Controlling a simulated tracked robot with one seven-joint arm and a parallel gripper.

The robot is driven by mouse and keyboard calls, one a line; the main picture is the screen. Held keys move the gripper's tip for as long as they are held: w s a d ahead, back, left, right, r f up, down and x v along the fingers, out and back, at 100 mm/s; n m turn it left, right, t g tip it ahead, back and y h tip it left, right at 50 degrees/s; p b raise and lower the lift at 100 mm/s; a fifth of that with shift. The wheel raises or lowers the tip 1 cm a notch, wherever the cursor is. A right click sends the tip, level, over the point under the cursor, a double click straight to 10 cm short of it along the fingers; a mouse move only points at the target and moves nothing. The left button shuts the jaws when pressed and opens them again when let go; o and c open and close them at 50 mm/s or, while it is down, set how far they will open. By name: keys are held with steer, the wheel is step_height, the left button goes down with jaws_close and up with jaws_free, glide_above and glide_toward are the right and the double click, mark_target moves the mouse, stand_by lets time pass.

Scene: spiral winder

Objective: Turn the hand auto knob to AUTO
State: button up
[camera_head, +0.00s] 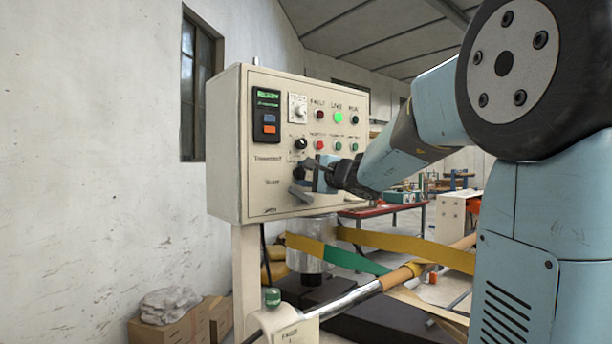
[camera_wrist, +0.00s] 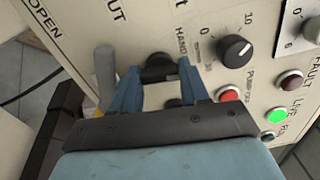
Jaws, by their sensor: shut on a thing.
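The hand auto knob (camera_wrist: 158,68) is black and sits on the cream control panel (camera_wrist: 215,18), beside a label reading HAND. In the wrist view my gripper (camera_wrist: 157,76) has one blue finger on each side of the knob and is shut on it. The knob's pointer direction is hard to tell because the fingers cover part of it. In the head view my gripper (camera_head: 308,181) reaches the lower right part of the panel from the right, and the arm and fingers mostly hide the knob there.
A black 0–10 dial (camera_wrist: 235,50), a red button (camera_wrist: 228,96) and a lit green lamp (camera_wrist: 278,116) lie close to the gripper. A grey lever (camera_wrist: 105,70) stands just left of the fingers. Yellow and green strips (camera_head: 345,259) run below the panel box.

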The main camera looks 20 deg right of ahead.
steer(key=m, duration=0.5)
steer(key=shift+f, duration=0.3)
steer(key=shift+m, duration=0.4)
steer(key=o, duration=0.8)
steer(key=shift+o, duration=1.3)
steer(key=shift+r, duration=0.1)
steer(key=v, duration=1.3)
steer(key=shift+s, duration=0.35)
